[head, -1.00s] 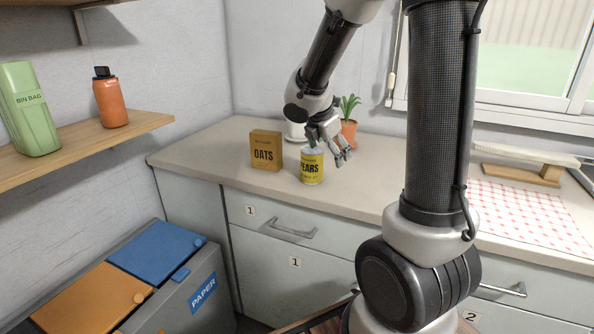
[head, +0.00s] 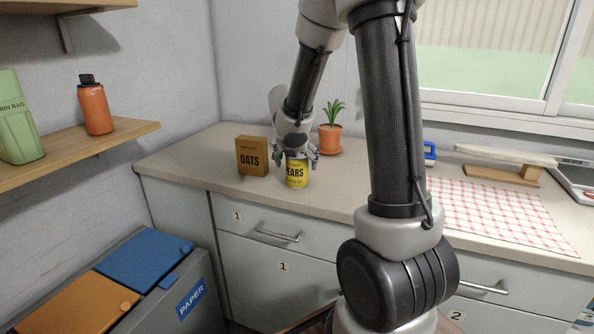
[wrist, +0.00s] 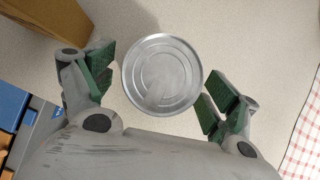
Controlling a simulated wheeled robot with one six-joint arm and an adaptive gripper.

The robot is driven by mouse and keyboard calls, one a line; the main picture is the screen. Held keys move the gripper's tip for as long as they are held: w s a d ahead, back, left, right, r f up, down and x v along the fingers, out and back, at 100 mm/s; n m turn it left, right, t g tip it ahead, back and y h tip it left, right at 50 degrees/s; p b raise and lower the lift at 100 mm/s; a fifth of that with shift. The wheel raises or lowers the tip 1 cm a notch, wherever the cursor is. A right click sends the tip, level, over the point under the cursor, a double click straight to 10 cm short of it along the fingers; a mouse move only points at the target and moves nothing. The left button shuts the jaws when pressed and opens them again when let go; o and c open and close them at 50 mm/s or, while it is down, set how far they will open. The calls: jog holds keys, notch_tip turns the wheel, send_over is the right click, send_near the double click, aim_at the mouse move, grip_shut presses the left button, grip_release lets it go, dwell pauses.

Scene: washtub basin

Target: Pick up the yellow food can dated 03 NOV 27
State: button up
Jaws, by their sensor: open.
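The yellow can (head: 297,176) stands upright on the counter, with "EARS" readable on its label in the head view. The print under the name is too small to read as a date. In the wrist view its round silver lid (wrist: 162,75) lies ahead of and between the fingertips. My gripper (head: 296,155) is open, pointing down over the can, with one finger to each side.
A brown OATS box (head: 252,157) stands close to the left of the can. A potted plant (head: 330,135) is behind it to the right. A checked cloth (head: 500,213) lies further right. The counter front (head: 225,195) near the can is clear.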

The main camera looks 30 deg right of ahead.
jog(key=shift+w+d+f, duration=0.25)
jog(key=shift+w+f, duration=0.05)
jog(key=shift+f, duration=0.3)
jog(key=shift+c, duration=0.5)
jog(key=c, duration=1.4)
jog(key=shift+o, duration=0.2)
jog(key=shift+r, duration=0.2)
